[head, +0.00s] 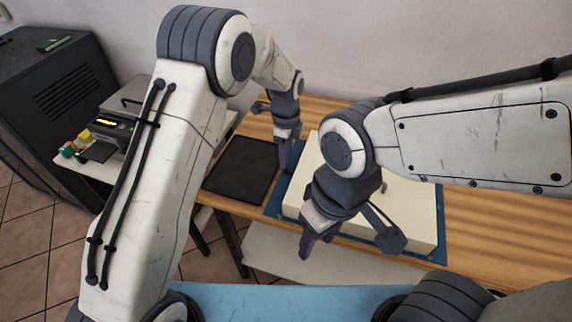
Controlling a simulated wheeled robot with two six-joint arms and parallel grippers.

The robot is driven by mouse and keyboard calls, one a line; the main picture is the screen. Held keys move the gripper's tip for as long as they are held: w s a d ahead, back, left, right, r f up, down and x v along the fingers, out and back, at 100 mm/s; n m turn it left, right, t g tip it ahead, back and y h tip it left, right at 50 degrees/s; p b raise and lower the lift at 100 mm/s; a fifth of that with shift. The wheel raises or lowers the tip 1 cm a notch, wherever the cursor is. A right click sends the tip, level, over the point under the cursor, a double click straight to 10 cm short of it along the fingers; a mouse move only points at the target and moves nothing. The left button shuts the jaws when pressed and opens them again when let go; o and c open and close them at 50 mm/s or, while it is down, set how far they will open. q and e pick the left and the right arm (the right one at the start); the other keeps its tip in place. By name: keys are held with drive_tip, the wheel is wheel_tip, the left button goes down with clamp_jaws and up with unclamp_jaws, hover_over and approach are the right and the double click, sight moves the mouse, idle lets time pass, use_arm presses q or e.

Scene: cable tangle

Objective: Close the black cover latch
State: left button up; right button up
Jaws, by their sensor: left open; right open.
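A flat black panel (241,171), possibly the black cover, lies on the wooden table left of a large cream block. I cannot make out a latch on it; it may be too small or hidden. My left gripper (272,136) is open, near the panel's right edge and the block's left side. I cannot tell whether it touches either. My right gripper (348,244) is open with its fingers spread, in front of the cream block (420,205). Nothing shows between its fingers. My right arm hides part of the block.
A blue mat (438,247) shows under the block. The wooden table (500,230) is clear at right. At left, a grey device (112,127) and small coloured pieces (74,146) sit on a white surface beside a dark cabinet (55,97).

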sight(289, 171)
use_arm(q)
wheel_tip(289, 171, down, 5)
drive_tip(key=shift+r, duration=0.1)
idle(0.3)
clamp_jaws()
